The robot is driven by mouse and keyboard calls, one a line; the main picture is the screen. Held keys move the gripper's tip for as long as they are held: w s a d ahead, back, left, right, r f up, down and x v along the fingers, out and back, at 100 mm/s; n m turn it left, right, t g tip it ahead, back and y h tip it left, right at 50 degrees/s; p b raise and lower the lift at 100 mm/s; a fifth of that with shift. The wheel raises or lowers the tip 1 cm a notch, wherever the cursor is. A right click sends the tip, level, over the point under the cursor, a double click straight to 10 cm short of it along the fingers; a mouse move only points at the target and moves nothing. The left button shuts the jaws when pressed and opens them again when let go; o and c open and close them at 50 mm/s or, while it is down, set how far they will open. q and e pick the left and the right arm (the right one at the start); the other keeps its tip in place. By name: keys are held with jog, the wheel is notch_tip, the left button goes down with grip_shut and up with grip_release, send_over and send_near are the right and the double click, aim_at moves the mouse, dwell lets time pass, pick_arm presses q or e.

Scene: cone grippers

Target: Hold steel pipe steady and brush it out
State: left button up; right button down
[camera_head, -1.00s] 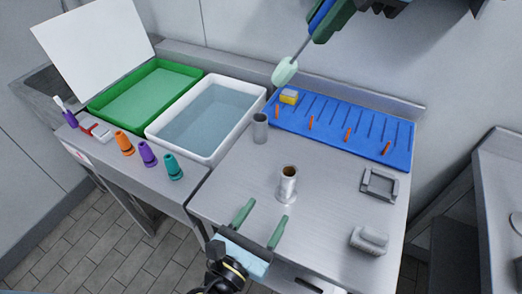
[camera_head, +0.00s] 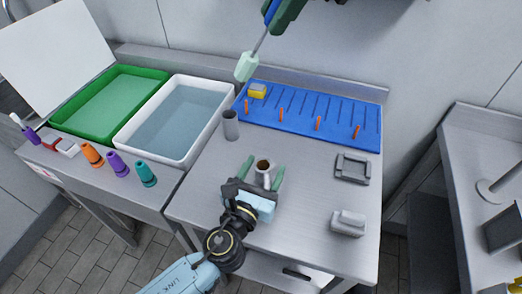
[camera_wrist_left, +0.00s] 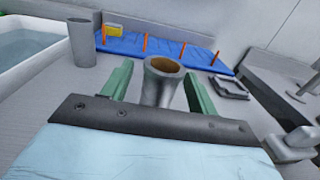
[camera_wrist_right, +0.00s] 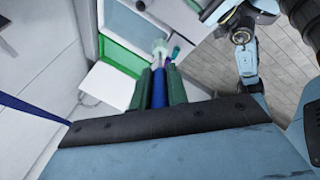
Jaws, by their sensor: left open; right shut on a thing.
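The steel pipe (camera_head: 264,170), brown inside its top opening, stands upright on the steel table. My left gripper (camera_head: 263,170) is open with its green fingers on either side of the pipe. In the left wrist view the pipe (camera_wrist_left: 162,85) stands between the two fingers, with a small gap showing at each side. My right gripper (camera_wrist_right: 160,85) is shut on the blue handle of a brush (camera_wrist_right: 158,100). In the head view the brush's pale green head (camera_head: 245,67) hangs at the end of a thin rod above the blue mat; the right gripper's fingertips are near the top edge.
A second grey pipe (camera_head: 230,125) stands behind. A blue mat (camera_head: 345,136) with orange pegs and a yellow sponge (camera_head: 257,90) lies at the back. A white water tub (camera_head: 136,149), green tray (camera_head: 72,131) and coloured cones are left; a grey frame (camera_head: 352,168) and grey block (camera_head: 347,223) right.

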pick_arm(q)
grip_shut()
dwell(0.5)
jog(key=shift+n+t+y, duration=0.4)
jog(key=shift+n+y, duration=0.4)
jog(key=shift+y, duration=0.4)
jog(key=shift+a+m+h, duration=0.1)
jog(key=shift+m+h, duration=0.4)
jog(key=shift+h, duration=0.3)
jog(key=m+g+h, duration=0.2)
jog(key=h, duration=0.1)
